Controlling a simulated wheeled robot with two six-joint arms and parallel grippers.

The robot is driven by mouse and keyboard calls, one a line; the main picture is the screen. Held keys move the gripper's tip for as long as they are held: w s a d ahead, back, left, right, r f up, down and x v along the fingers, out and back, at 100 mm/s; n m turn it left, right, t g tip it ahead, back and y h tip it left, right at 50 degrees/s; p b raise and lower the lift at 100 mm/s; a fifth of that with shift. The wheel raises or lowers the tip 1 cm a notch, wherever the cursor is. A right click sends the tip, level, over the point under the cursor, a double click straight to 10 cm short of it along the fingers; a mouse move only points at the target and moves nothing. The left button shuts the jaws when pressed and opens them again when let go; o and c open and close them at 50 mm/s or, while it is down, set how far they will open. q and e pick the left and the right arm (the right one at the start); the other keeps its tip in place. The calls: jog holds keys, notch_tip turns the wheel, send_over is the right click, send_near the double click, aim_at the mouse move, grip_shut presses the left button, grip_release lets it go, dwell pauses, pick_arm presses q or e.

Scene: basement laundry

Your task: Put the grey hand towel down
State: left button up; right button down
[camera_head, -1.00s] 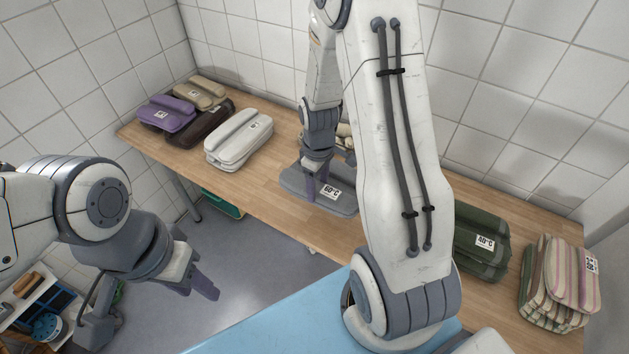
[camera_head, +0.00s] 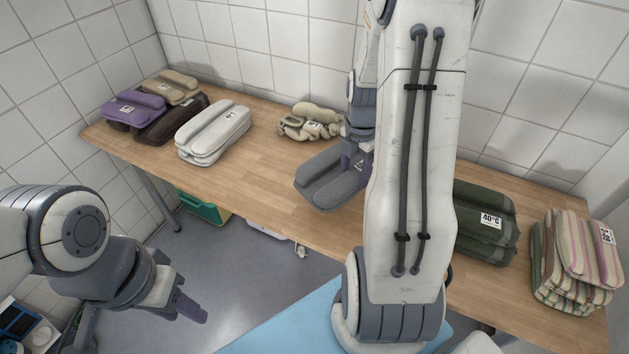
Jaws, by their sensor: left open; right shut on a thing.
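The grey hand towel (camera_head: 326,182) is folded and shows at the middle of the table (camera_head: 262,180), near its front edge. My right gripper (camera_head: 352,168) is shut on the towel's right part, and its arm hides the towel's right end. I cannot tell whether the towel touches the tabletop or hangs just above it. My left gripper (camera_head: 182,306) is open and empty, low at the left over the floor, away from the table.
A crumpled beige cloth (camera_head: 308,123) lies behind the grey towel. White towels (camera_head: 214,132), a purple towel (camera_head: 133,110), brown (camera_head: 172,122) and beige (camera_head: 172,87) ones lie left. Green towels (camera_head: 485,222) and striped towels (camera_head: 580,262) stand right. Bare wood shows left of the grey towel.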

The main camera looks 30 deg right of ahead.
aim_at(320, 178)
jog(key=w+a+f, duration=0.1)
jog(key=w, duration=0.1)
jog(key=w+a+f, duration=0.3)
jog(key=w+a, duration=0.1)
jog(key=shift+w+a+f, duration=0.1)
jog(key=shift+w+f, duration=0.05)
jog(key=shift+f, duration=0.25)
jog(key=shift+w+a+f, duration=0.1)
jog(key=shift+f, duration=2.05)
jog(key=shift+f, duration=0.1)
jog(key=shift+c, duration=0.6)
grip_release()
